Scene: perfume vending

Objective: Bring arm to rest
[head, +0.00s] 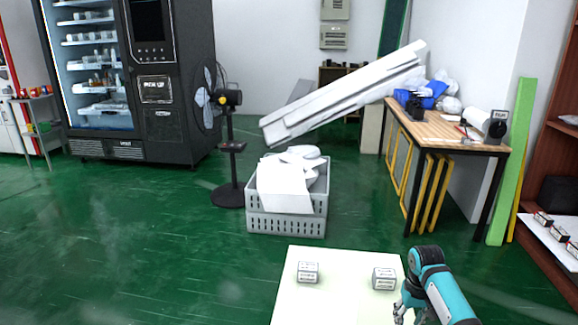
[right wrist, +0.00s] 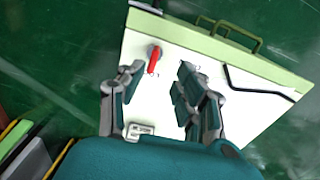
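My right gripper (right wrist: 160,84) is open and empty in the right wrist view, with its two fingers well apart above a white tabletop (right wrist: 240,110). In the head view my right arm comes in at the lower right. Its gripper (head: 404,308) is at the right edge of the pale table (head: 335,300), just below a small perfume box (head: 384,279). A second small box (head: 308,272) stands further left on that table. In the right wrist view a small box (right wrist: 140,130) lies near the left finger, partly hidden. My left gripper is not in view.
A red-handled item (right wrist: 154,60) and a black bent rod (right wrist: 255,88) lie on the tabletop. Beyond the table stand a grey crate (head: 286,224) with white boards, a black fan (head: 229,150), a vending machine (head: 160,120) and a workbench (head: 450,130).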

